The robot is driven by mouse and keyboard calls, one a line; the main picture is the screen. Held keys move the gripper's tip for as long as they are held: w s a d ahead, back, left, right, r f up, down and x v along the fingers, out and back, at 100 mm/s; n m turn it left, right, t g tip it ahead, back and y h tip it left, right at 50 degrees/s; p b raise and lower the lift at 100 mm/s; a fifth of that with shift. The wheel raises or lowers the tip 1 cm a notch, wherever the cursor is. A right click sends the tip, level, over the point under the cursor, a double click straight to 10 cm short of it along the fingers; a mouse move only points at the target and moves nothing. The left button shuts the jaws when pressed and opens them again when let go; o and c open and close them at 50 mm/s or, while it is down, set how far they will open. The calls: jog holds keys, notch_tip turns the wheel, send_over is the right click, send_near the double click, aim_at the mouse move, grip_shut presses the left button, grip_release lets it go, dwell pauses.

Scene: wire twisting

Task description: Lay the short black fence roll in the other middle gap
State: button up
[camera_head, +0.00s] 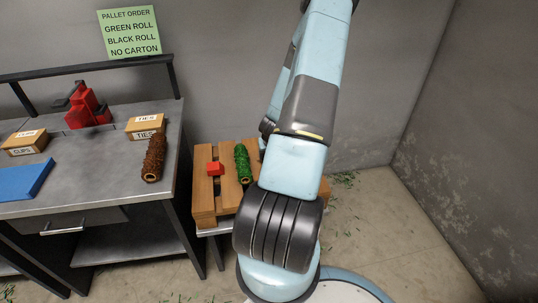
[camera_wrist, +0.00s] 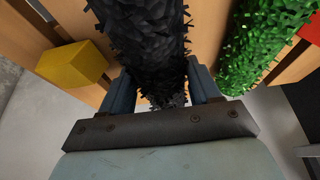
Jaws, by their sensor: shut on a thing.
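My gripper (camera_wrist: 160,86) is shut on the black fence roll (camera_wrist: 147,35), with one finger on each side of it, in the wrist view. The roll lies over the wooden pallet's slats; I cannot tell whether it touches them. In the head view my arm hides the gripper and the black roll. The green fence roll (camera_head: 242,163) lies between slats of the pallet (camera_head: 204,191); it also shows to the right in the wrist view (camera_wrist: 262,45).
A red block (camera_head: 215,168) sits on the pallet left of the green roll. A yellow block (camera_wrist: 72,64) is left of the black roll. The workbench (camera_head: 95,165) on the left holds a brown roll (camera_head: 153,158), boxes and a red tool (camera_head: 86,107). A sign (camera_head: 130,32) hangs behind.

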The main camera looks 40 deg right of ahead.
jog(key=shift+f, duration=1.05)
dwell(0.5)
jog(key=o, duration=1.2)
jog(key=shift+v, duration=6.8)
jog(key=w+a+r+n+t+y, duration=0.1)
jog(key=w+a+r+n, duration=0.1)
jog(key=a+r, duration=0.85)
jog(key=w+a+r+n, duration=0.2)
jog(key=a+r, duration=0.6)
jog(key=r, duration=0.5)
jog(key=s+a+r, duration=0.4)
jog(key=s+r, duration=0.1)
jog(key=s+a+r+n+y, duration=0.1)
jog(key=s+a+r, duration=0.4)
jog(key=s, duration=0.1)
jog(key=s+a+r+n, duration=0.1)
jog(key=s+a+r, duration=0.3)
jog(key=s+a, duration=0.1)
jog(key=shift+s+a+r+t, duration=0.1)
jog(key=shift+s+r+t, duration=0.3)
jog(key=shift+s, duration=0.05)
